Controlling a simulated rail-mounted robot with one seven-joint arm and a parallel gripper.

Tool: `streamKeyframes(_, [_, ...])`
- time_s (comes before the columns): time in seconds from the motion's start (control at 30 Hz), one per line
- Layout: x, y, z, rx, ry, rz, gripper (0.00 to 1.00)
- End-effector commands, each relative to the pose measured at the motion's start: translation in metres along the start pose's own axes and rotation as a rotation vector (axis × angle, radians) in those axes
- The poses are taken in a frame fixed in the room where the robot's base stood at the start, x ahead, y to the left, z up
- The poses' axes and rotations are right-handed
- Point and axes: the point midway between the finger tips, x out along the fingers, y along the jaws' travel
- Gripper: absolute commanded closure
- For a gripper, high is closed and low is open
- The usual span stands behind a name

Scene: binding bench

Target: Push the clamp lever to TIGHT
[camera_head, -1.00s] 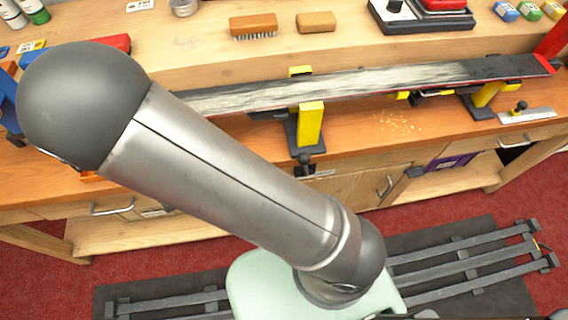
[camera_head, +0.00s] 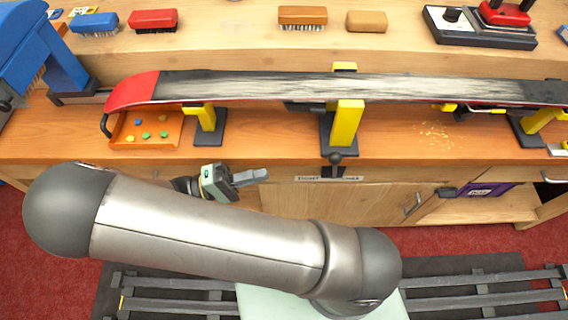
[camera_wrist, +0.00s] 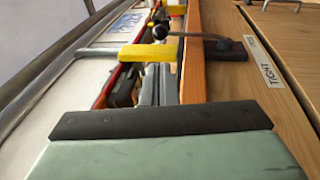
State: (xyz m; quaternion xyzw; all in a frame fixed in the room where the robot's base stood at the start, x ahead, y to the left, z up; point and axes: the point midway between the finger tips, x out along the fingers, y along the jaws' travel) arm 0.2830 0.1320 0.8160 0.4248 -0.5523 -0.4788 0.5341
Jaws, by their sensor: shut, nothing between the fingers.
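The clamp lever (camera_head: 336,158) is a short dark lever with a round black knob, at the bench's front edge below the middle yellow support. In the wrist view the lever (camera_wrist: 195,36) lies ahead of my gripper, its knob toward the bench top. A TIGHT label (camera_wrist: 264,66) is on the wooden front, on the near side of the lever. In the head view the label strip (camera_head: 328,178) sits just below the lever; its words are too small to read surely. My gripper (camera_head: 262,176) is shut and empty, left of the lever and apart from it. The wrist view shows its fingers (camera_wrist: 160,84) pointing toward the lever.
A long ski (camera_head: 330,88) lies across yellow supports (camera_head: 346,124) above the bench. An orange tray (camera_head: 145,128) with small coloured pieces is at left. Brushes (camera_head: 303,16) stand on the back shelf. The bench front between gripper and lever looks clear.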

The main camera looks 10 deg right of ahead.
Motion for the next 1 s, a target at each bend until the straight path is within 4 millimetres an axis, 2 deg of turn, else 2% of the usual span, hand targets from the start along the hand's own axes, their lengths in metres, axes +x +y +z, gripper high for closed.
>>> streamKeyframes(0.4, [0.084,0.002,0.001,-0.003,-0.003,0.001,1.0])
streamKeyframes(0.6, [0.116,0.001,0.001,-0.002,-0.002,0.0,1.0])
streamKeyframes(0.8, [0.13,0.0,0.0,-0.001,-0.001,-0.001,1.0])
streamKeyframes(1.0, [0.132,0.0,0.0,-0.001,-0.001,-0.001,1.0])
